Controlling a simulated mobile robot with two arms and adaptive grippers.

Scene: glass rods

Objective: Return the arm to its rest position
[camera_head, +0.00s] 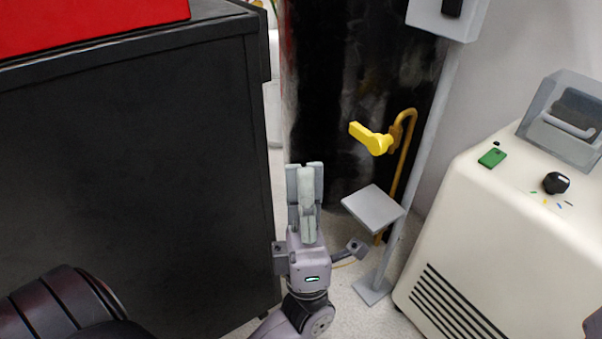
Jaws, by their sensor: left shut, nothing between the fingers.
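My left gripper (305,200) is in the lower middle of the head view, pointing up and away from me. Its pale fingers are together with nothing between them. It hangs in the gap between the black cabinet and the grey stand, apart from both as far as I can tell. My right gripper is not in view.
The black cabinet (130,170) with a red top part (90,22) fills the left. A grey stand plate (373,208) and a yellow handle (371,138) are right of the gripper. A cream machine (490,215) stands at the right. Some floor (345,305) shows between.

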